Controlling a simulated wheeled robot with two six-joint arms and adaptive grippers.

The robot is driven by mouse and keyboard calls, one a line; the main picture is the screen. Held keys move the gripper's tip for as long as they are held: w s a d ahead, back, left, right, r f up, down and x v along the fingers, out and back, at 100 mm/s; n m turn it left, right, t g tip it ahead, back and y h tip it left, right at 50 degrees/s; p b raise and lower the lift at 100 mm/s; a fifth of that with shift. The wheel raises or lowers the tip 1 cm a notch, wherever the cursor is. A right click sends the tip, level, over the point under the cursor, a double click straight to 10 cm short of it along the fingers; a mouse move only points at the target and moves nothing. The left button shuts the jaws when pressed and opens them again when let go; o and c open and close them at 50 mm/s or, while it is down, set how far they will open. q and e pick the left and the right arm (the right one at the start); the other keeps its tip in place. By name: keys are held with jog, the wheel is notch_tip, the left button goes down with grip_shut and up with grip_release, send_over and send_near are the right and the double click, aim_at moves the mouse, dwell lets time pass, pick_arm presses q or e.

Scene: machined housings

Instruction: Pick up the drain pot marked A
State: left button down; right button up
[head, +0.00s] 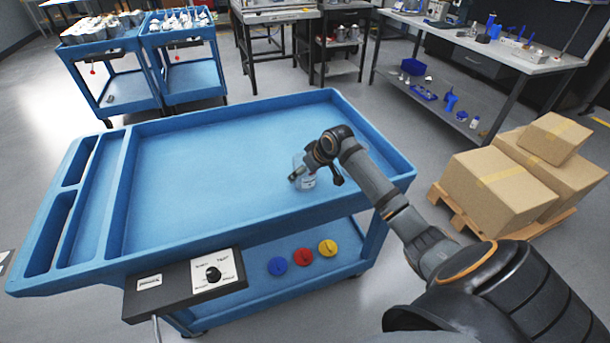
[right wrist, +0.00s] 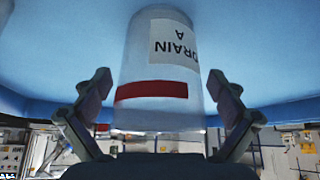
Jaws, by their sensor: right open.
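The drain pot (head: 308,184) is a clear pot standing on the blue cart top near its right front part. In the right wrist view the pot (right wrist: 150,60) shows a white label reading "DRAIN A", upside down, and a red band. My right gripper (head: 315,179) is at the pot, partly covering it in the head view. In the right wrist view its open fingers (right wrist: 160,80) stand on either side of the pot, with a visible gap on each side. My left gripper is out of view.
The blue cart (head: 200,165) has a raised rim and is otherwise bare on top. A control box with a knob (head: 185,285) hangs on its front edge. Blue, red and yellow discs (head: 303,256) lie on the lower shelf. Cardboard boxes (head: 500,190) stand on a pallet at the right.

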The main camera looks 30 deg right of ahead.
jog(key=shift+c, duration=0.4)
jog(key=c, duration=1.2)
jog(key=shift+r, duration=0.1)
jog(key=shift+c, duration=0.2)
notch_tip(320, 180, up, 4)
jog(key=p, duration=0.5)
jog(key=s+d+r+p, duration=0.8)
jog(key=d+p, duration=0.3)
jog(key=p, duration=0.6)
jog(key=shift+d+r, duration=0.3)
jog(key=shift+r, duration=0.15)
